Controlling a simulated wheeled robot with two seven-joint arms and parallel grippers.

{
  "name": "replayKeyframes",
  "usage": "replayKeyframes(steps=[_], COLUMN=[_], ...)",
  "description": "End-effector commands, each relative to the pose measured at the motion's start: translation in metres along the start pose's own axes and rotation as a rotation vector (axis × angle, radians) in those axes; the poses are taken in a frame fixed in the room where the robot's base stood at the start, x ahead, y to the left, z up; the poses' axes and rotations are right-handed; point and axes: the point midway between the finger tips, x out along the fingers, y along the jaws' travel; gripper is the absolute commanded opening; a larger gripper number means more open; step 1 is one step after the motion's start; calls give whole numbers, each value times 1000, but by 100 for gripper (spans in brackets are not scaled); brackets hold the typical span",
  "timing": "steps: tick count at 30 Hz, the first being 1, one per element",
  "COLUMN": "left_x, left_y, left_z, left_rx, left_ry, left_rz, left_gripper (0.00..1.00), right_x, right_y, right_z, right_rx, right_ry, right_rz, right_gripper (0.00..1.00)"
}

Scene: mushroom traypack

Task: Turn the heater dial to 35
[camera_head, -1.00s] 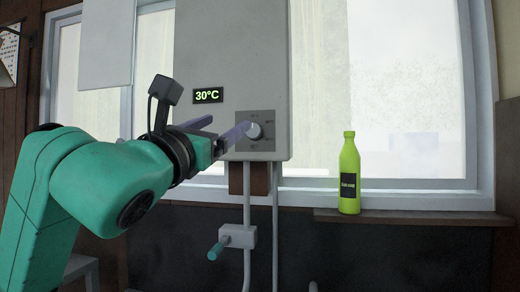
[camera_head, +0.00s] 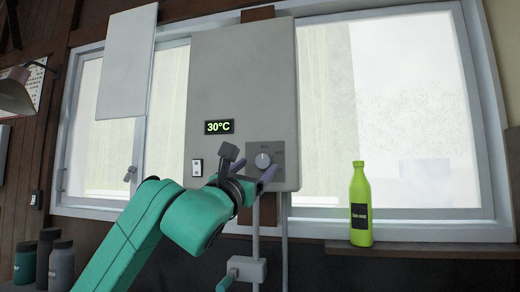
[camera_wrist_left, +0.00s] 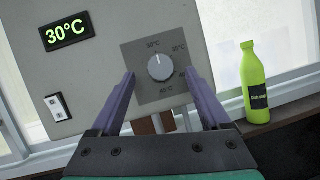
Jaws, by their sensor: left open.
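The heater (camera_head: 240,80) is a grey box on the wall, and its display (camera_head: 219,127) reads 30°C. The round white dial (camera_head: 262,160) sits on a darker square plate at the heater's lower right. In the left wrist view the dial (camera_wrist_left: 160,67) shows clear, its pointer line near the top mark. My left gripper (camera_head: 252,170) is open, its purple fingers just below the dial. In the left wrist view the left gripper (camera_wrist_left: 160,85) has its fingers apart on both sides of the dial plate's lower part, empty. My right gripper is not in view.
A green bottle (camera_head: 360,205) stands on the window sill (camera_head: 440,250) to the right. A white switch (camera_wrist_left: 57,107) is on the heater at the left. Pipes run down below the heater, with a teal-handled valve (camera_head: 248,268).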

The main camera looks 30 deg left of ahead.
Motion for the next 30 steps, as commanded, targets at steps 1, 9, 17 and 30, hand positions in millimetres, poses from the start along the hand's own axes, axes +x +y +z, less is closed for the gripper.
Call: replayKeyframes(steps=[1,9,17,30], left_x=[13,32,31,31], left_y=[1,0,0,0], left_z=[6,0,-1,0], left_rx=[-1,-1,0,31], left_ry=[3,0,0,3], left_rz=[-1,0,0,-13], left_gripper=[80,80,38,0], right_x=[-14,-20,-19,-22], right_y=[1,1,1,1], right_z=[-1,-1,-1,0], right_rx=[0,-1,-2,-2], right_ry=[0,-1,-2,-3], right_rz=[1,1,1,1], right_gripper=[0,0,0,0])
